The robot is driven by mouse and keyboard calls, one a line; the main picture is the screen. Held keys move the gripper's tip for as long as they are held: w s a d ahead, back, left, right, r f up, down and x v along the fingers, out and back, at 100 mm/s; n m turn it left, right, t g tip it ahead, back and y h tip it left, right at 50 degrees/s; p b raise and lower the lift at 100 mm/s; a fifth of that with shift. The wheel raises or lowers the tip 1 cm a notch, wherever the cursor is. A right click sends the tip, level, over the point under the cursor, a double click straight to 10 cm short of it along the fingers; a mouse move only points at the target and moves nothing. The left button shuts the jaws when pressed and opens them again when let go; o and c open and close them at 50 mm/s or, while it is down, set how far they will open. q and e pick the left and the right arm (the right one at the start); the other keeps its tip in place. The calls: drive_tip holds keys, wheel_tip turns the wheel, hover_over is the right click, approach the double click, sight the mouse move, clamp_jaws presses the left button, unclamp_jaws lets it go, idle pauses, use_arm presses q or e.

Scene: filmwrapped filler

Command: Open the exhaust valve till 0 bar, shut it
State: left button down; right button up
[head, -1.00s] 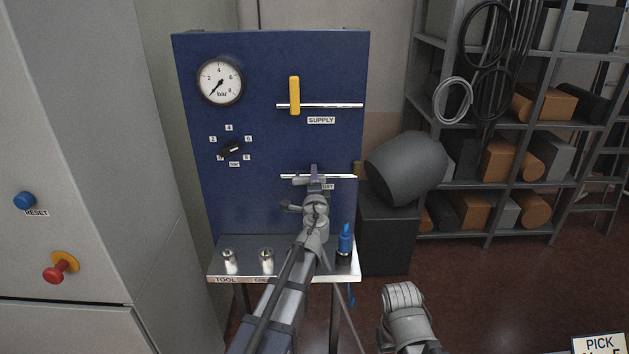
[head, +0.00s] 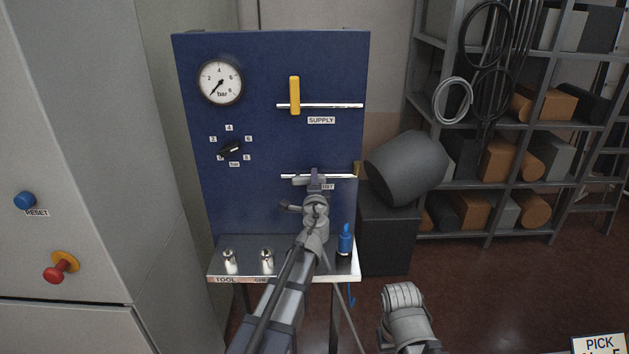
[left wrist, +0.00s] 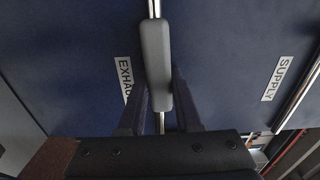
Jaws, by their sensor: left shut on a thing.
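The exhaust valve's grey lever (left wrist: 155,55) lies nearly along its silver pipe, slightly tilted, in the left wrist view. My left gripper (left wrist: 160,92) has its dark fingers on both sides of one end of the lever and is shut on it. In the head view, my left gripper (head: 315,182) is at the exhaust pipe (head: 340,176) and partly hides the lever and the EXHAUST label. The pressure gauge (head: 220,82) has its needle pointing lower left, at about 0 bar.
The yellow supply lever (head: 294,95) stands upright across its pipe. A black selector knob (head: 231,149) is below the gauge. The metal shelf (head: 243,272) holds two metal fittings and a blue-topped item (head: 345,240). A grey cabinet (head: 120,150) stands left.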

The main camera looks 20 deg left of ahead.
sight(297, 160)
use_arm(q)
drive_tip(key=shift+r, duration=0.1)
idle(0.9)
drive_tip(key=n, duration=0.1)
drive_tip(key=r+n+p, duration=0.1)
drive_tip(key=n, duration=0.1)
drive_tip(key=r+n+p, duration=0.1)
drive_tip(key=shift+s+a, duration=0.1)
drive_tip(key=shift+a, duration=0.15)
drive_tip(key=n, duration=0.1)
drive_tip(key=r+n+p, duration=0.1)
drive_tip(key=n, duration=0.1)
drive_tip(key=a+n, duration=0.1)
drive_tip(key=n, duration=0.1)
drive_tip(key=shift+s+r+p, duration=0.2)
drive_tip(key=shift+r+p, duration=0.05)
drive_tip(key=shift+p, duration=0.05)
drive_tip(key=n, duration=0.1)
drive_tip(key=a+n, duration=0.1)
drive_tip(key=n, duration=0.1)
drive_tip(key=r+n, duration=0.1)
drive_tip(key=shift+s+a+p, duration=0.25)
drive_tip(key=shift+a+p, duration=0.1)
drive_tip(key=shift+p, duration=0.05)
drive_tip(key=shift+s+a+n, duration=0.15)
drive_tip(key=shift+a+n, duration=0.25)
drive_tip(key=shift+n, duration=0.7)
drive_tip(key=shift+s+a+n, duration=0.1)
drive_tip(key=shift+a+n, duration=0.3)
drive_tip(key=shift+n, duration=0.7)
